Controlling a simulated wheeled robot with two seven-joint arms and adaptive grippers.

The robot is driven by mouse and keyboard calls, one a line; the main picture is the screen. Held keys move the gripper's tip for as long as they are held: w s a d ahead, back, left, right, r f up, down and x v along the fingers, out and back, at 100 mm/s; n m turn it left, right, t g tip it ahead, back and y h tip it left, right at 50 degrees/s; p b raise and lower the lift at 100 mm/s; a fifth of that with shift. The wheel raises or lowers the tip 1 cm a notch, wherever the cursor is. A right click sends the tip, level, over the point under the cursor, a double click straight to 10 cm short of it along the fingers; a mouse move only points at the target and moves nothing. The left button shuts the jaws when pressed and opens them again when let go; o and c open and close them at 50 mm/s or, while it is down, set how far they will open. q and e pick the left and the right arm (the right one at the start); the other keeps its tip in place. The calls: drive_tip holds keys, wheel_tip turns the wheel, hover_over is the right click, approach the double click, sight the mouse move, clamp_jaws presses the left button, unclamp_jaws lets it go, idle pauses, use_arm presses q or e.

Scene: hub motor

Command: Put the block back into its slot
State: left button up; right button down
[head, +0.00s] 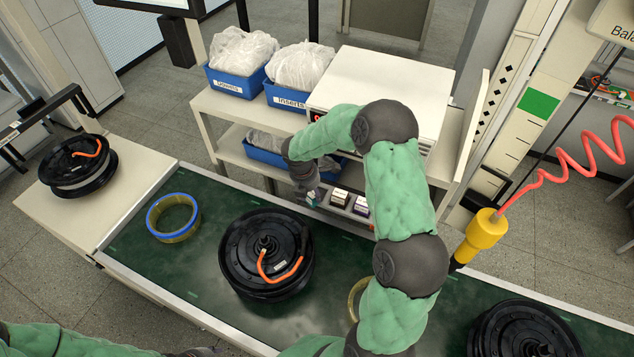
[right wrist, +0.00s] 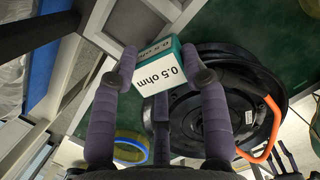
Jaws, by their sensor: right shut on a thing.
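My right gripper (head: 308,191) is shut on a teal block with a white "0.5 ohm" label. The block (right wrist: 166,76) shows clearly between the fingertips (right wrist: 158,78) in the right wrist view, tilted in the picture. In the head view the gripper is at the front edge of the shelf unit, at the left end of a small row of blocks. Two other labelled blocks (head: 340,198) (head: 361,206) sit to its right. The empty slot itself cannot be made out behind the gripper.
A black hub motor (head: 240,245) with an orange cable lies on the green conveyor (head: 190,272) in front of the shelf. A blue-rimmed ring (head: 152,222) lies left of it. Blue bins (head: 232,88) and a white instrument (head: 385,82) stand on the shelf above.

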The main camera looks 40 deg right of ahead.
drive_tip(key=d, duration=0.1)
drive_tip(key=w+d, duration=0.1)
drive_tip(key=d, duration=0.1)
drive_tip(key=w+d, duration=0.1)
drive_tip(key=shift+w+d+f+p, duration=0.1)
drive_tip(key=shift+d+p, duration=0.1)
drive_tip(key=shift+p, duration=0.1)
drive_tip(key=shift+a+f, duration=0.15)
drive_tip(key=shift+f, duration=0.05)
drive_tip(key=shift+f, duration=0.15)
drive_tip(key=c, duration=0.6)
unclamp_jaws()
drive_tip(key=v, duration=1.2)
